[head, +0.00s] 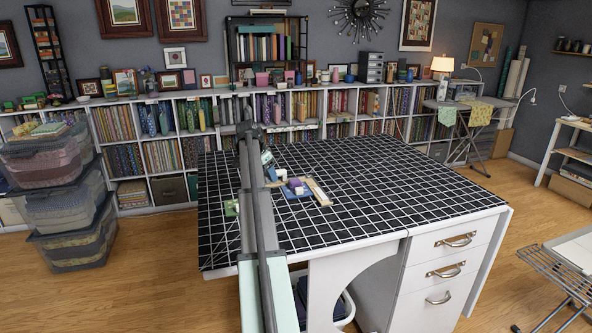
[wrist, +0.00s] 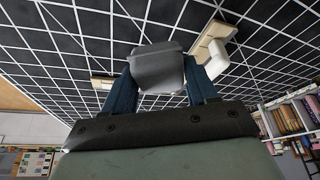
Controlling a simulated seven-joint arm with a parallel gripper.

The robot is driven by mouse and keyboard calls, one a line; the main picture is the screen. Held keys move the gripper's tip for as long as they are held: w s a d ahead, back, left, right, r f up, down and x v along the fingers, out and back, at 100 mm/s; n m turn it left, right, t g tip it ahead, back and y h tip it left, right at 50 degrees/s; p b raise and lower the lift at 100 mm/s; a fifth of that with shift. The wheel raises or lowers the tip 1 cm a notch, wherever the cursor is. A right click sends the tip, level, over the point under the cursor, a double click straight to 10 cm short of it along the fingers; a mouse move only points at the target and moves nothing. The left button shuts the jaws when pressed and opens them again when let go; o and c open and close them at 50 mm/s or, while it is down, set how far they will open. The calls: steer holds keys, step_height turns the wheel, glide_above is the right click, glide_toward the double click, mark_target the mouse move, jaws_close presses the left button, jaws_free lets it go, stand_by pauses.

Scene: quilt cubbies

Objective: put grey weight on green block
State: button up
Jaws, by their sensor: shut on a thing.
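My gripper (wrist: 160,74) is shut on the grey weight (wrist: 157,66), which sits between its two dark blue fingers in the wrist view. In the head view my gripper (head: 269,168) is over the black gridded table, just right of my arm, and the weight cannot be made out there. The green block (head: 231,208) lies on the table left of my arm in the head view, apart from the gripper and partly close behind the arm's edge. I cannot identify the green block in the wrist view.
The gridded table (head: 400,190) is clear to the right. Shelves (head: 165,155) stand behind it.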

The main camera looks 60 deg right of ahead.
mark_target(231, 207)
steer(key=w+a+n+t+y, duration=0.1)
steer(key=w+a+n+t, duration=0.3)
steer(key=w+a+n, duration=0.4)
steer(key=shift+w+a+f+n+t, duration=0.15)
steer(key=shift+a+f+n+t, duration=0.25)
steer(key=shift+n, duration=1.9)
steer(key=shift+d+f, duration=0.15)
steer(key=shift+f, duration=0.05)
steer(key=shift+f, duration=2.75)
steer(key=shift+f, duration=0.6)
steer(key=o, duration=1.3)
steer(key=shift+o, duration=0.2)
steer(key=shift+r, duration=0.15)
